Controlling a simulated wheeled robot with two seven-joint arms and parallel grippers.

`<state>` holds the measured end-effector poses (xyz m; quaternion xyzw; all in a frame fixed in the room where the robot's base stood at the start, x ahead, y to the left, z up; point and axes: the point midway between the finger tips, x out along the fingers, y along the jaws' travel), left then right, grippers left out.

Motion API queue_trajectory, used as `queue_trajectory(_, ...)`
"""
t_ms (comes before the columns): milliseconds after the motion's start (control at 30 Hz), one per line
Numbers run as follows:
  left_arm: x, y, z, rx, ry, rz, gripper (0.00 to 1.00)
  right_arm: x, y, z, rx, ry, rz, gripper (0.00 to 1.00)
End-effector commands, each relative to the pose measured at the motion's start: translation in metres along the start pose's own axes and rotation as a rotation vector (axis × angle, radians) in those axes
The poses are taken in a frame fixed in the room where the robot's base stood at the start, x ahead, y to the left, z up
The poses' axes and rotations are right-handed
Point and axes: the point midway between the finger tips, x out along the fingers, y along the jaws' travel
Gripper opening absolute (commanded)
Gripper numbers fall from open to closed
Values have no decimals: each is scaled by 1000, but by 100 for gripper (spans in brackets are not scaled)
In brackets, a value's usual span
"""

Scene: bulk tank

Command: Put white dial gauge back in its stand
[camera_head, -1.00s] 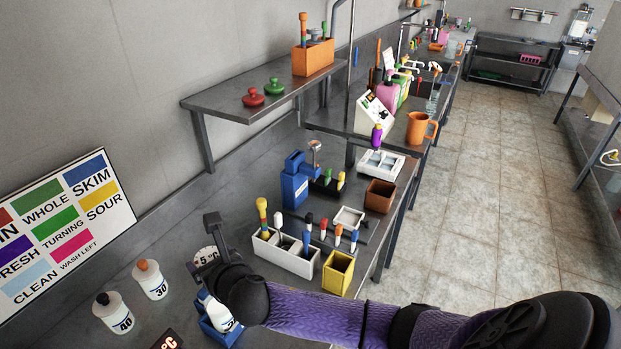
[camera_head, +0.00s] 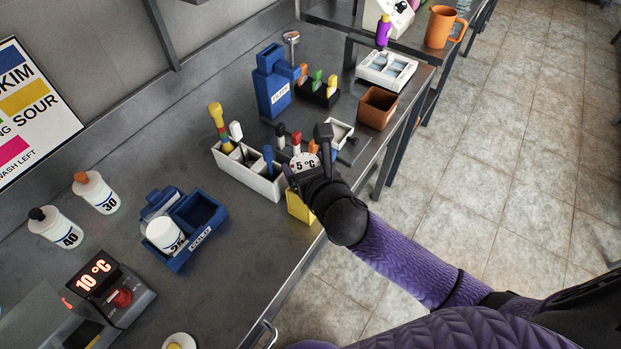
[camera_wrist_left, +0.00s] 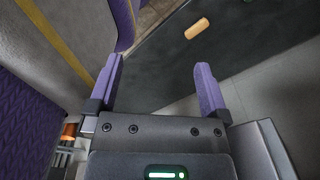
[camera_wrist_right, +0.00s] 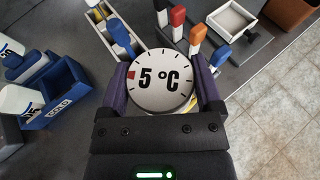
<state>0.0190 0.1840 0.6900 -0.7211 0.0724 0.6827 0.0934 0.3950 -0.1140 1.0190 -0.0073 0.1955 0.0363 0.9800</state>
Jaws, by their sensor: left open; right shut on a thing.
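The white dial gauge (camera_head: 304,162), a round face reading 5 °C with a red mark, is held in my right gripper (camera_head: 307,158). In the right wrist view the gauge (camera_wrist_right: 160,80) sits between the two purple fingers (camera_wrist_right: 160,95), face toward the camera. The gripper is above the yellow bin (camera_head: 301,208), beside the white divided holder (camera_head: 263,183). The gripper partly hides the bin and the holder's right end. I cannot tell which piece is the gauge's stand. My left gripper (camera_wrist_left: 157,85) is open and empty in the left wrist view.
A blue COLD box (camera_head: 205,237) with a white bottle stands left. A blue filter block (camera_head: 272,88), a brown bin (camera_head: 377,108) and a white tray (camera_head: 387,70) lie farther back. Bench is bare before the holder.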

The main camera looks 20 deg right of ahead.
Motion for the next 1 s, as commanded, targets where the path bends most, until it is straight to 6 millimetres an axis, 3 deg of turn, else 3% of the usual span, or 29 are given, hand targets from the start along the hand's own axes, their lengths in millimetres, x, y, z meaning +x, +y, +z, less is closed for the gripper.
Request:
queue_trajectory(33,9,0,1,0,-2,0,100,5,0,-14,2,4,-1,23)
queue_trajectory(133,16,1,2,0,-4,1,100,11,0,-28,1,3,0,23)
queue_trajectory(433,14,5,-1,-3,4,8,100,11,0,-27,0,0,1,23)
queue_trajectory(467,14,6,-2,-3,5,9,100,11,0,-27,0,0,1,85)
queue_trajectory(533,14,8,-2,-3,7,12,100,11,0,-26,0,0,1,100)
queue_trajectory(833,11,11,-4,-4,9,17,100,8,0,-23,0,1,0,100)
queue_trajectory(1000,0,9,-6,-3,12,14,100,-24,0,-21,-1,2,2,100)
